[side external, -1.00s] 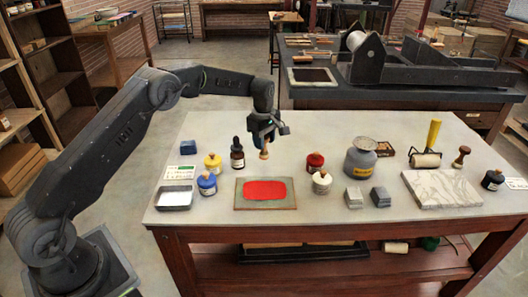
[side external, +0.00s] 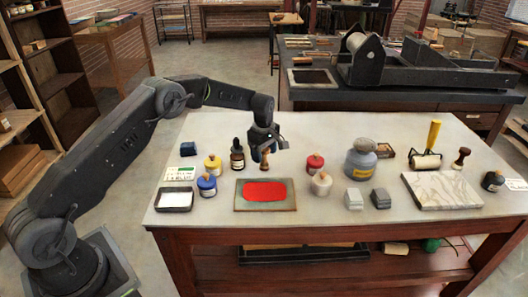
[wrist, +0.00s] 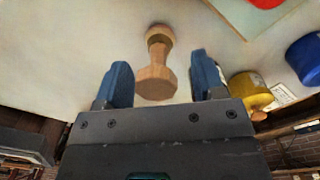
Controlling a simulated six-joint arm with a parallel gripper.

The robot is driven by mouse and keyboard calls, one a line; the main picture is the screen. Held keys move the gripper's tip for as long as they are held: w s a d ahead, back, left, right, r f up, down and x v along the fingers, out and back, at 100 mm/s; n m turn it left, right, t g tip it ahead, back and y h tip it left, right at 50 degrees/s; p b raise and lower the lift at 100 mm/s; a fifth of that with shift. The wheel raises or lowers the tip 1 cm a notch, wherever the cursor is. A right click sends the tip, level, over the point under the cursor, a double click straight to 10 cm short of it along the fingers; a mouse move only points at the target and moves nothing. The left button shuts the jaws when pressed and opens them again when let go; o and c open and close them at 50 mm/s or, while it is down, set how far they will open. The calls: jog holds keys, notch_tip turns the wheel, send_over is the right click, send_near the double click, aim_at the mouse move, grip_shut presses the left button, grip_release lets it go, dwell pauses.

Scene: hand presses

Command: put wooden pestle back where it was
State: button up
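The wooden pestle (side external: 265,161) is a small light-brown turned piece with a narrow waist. It stands upright on the table just behind the red-inked slab. In the wrist view the pestle (wrist: 157,70) is between the two blue fingers, with a clear gap on the right side and a thin one on the left. My gripper (side external: 266,148) is directly above the pestle, its fingers around the upper end. In the wrist view my gripper (wrist: 160,72) is open, not clamped on it. The pestle's top is partly hidden in the side view.
The slab with red ink (side external: 264,207) lies in front. A dark dropper bottle (side external: 237,156), a yellow jar (side external: 213,167) and a blue jar (side external: 207,186) stand left. A red jar (side external: 315,164) and white jar (side external: 321,185) stand right. Bare table lies behind.

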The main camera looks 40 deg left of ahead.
jog(key=shift+r, duration=0.1)
notch_tip(320, 180, up, 12)
jog(key=r, duration=0.1)
jog(key=s+d+r+m+t, duration=0.1)
jog(key=s+d+r+m, duration=0.25)
jog(key=s+r, duration=0.45)
jog(key=s+d+r+m+t, duration=0.25)
jog(key=s+r+m, duration=0.25)
jog(key=s+r, duration=0.25)
jog(key=s+d+f+m, duration=0.1)
jog(key=s+m, duration=0.2)
jog(key=s, duration=0.5)
jog(key=s+d+f+m+t, duration=0.1)
jog(key=s+d+m, duration=0.1)
jog(key=s, duration=0.5)
jog(key=s+d+f+m+t, duration=0.1)
jog(key=s+m, duration=0.3)
jog(key=s, duration=0.4)
jog(key=shift+s+d+f, duration=0.3)
jog(key=shift+f, duration=0.1)
jog(key=shift+m, duration=0.25)
